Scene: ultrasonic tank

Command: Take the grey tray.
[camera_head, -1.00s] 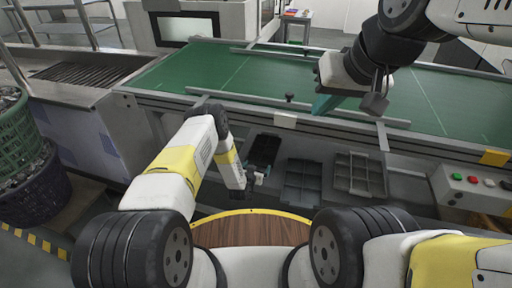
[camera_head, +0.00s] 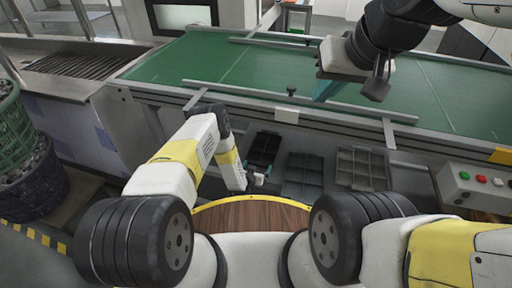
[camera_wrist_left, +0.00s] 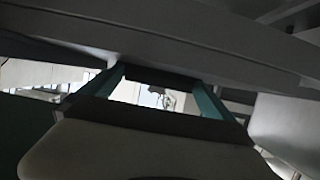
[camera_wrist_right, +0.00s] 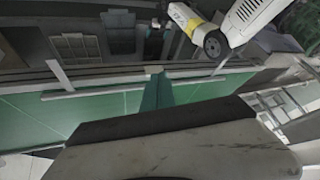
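Three shallow divided trays lie below the near side of the conveyor in the head view. The left one is nearly black (camera_head: 263,149); the middle (camera_head: 303,176) and right (camera_head: 360,167) ones look dark grey. The right tray also shows in the right wrist view (camera_wrist_right: 75,47). My left gripper (camera_head: 257,179) is at the near end of the black tray, left of the middle tray; its teal fingers stand apart in the left wrist view (camera_wrist_left: 152,92), with no tray seen between them. My right gripper (camera_head: 324,93) is above the green belt, teal fingers together and empty (camera_wrist_right: 156,92).
The green conveyor (camera_head: 250,70) with metal rails crosses above and behind the trays. A button box (camera_head: 478,184) stands at the right. Green and dark baskets (camera_head: 18,145) are at the left, beside a metal bench (camera_head: 75,70). A round wooden top (camera_head: 250,214) is close in front.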

